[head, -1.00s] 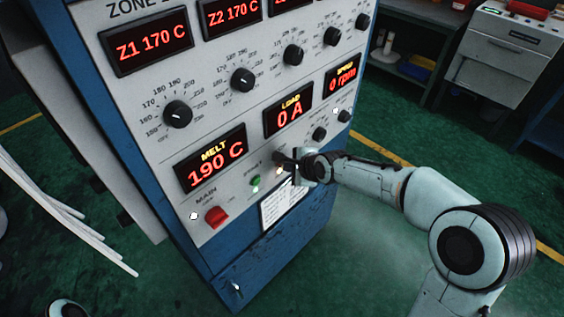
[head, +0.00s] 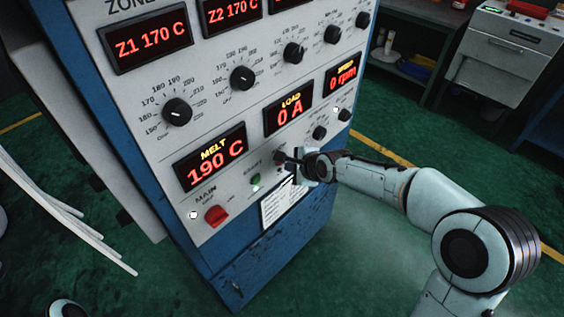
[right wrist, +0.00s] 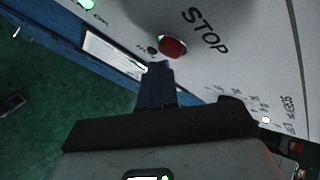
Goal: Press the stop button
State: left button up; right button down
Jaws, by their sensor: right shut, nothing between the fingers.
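The red round stop button (right wrist: 172,46) is on the panel under the black word STOP in the right wrist view. My right gripper (right wrist: 159,68) is shut and empty, its fingertips just below the button in that picture. I cannot tell whether they touch it. In the head view the right gripper (head: 287,158) is at the lower panel, under the load display, and the stop button is hard to make out behind the fingertips.
The green start button (head: 255,181) and the red main switch (head: 216,215) are left of the gripper. Displays and black knobs (head: 242,79) fill the panel above. A white label (head: 280,206) is below. Green floor is open to the right of the cabinet.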

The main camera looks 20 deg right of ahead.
pick_arm(q)
jog(key=shift+s+f, duration=0.1)
jog(key=shift+f, duration=0.1)
pick_arm(e)
jog(key=shift+s+d, duration=0.1)
jog(key=shift+s, duration=0.3)
pick_arm(q)
jog(key=f+b, duration=0.1)
jog(key=s+f+b, duration=0.1)
jog(key=f+b, duration=0.2)
jog(key=shift+s+f, duration=0.25)
pick_arm(e)
jog(key=s, duration=0.1)
jog(key=s+d, duration=0.1)
jog(key=s, duration=0.1)
jog(key=s+d, duration=0.1)
jog(key=shift+s, duration=0.3)
jog(key=shift+f, duration=0.1)
